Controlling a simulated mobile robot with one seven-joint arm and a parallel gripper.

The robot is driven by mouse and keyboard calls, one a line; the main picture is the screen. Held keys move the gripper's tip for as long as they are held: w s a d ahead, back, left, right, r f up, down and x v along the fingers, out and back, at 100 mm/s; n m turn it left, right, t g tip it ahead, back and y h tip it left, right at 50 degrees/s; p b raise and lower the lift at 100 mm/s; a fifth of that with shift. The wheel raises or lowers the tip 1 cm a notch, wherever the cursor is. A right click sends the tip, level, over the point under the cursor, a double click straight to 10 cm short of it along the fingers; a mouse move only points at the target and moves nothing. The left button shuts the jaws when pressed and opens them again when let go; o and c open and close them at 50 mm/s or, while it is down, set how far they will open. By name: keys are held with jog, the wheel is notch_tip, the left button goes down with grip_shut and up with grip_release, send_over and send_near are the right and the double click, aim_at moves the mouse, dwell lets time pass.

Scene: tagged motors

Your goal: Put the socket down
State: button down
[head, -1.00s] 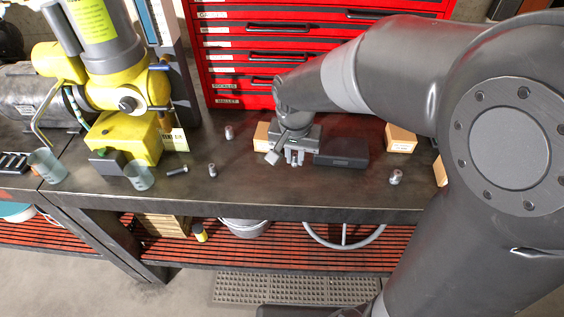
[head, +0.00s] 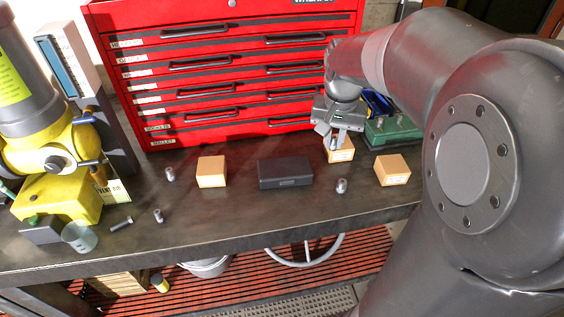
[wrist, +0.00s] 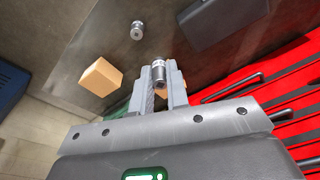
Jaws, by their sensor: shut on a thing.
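My gripper (head: 346,128) is in front of the right end of the red tool chest, over a cardboard box at the back of the bench. In the wrist view my gripper (wrist: 162,82) is shut on a silver socket (wrist: 159,72), which shows between the fingertips. In the head view the held socket is small and mostly hidden by the fingers. Other sockets stand on the dark workbench (head: 240,220): one socket (head: 341,186) right of the black case, and two at left, a rear socket (head: 170,173) and a front socket (head: 158,215).
Cardboard boxes stand at left (head: 211,173), under my gripper (head: 341,154) and at right (head: 392,171). A black case (head: 285,173) lies between. A green holder (head: 393,133) is behind at right, the red tool chest (head: 225,75) at back. The front strip of bench is largely clear.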

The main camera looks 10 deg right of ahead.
jog(key=d, duration=0.2)
send_over(294, 165)
jog(key=f, duration=0.6)
jog(key=shift+s+f, duration=0.25)
jog(key=shift+s, duration=0.05)
jog(key=shift+f, duration=2)
jog(key=shift+f, duration=0.1)
jog(key=c, duration=1.4)
grip_release()
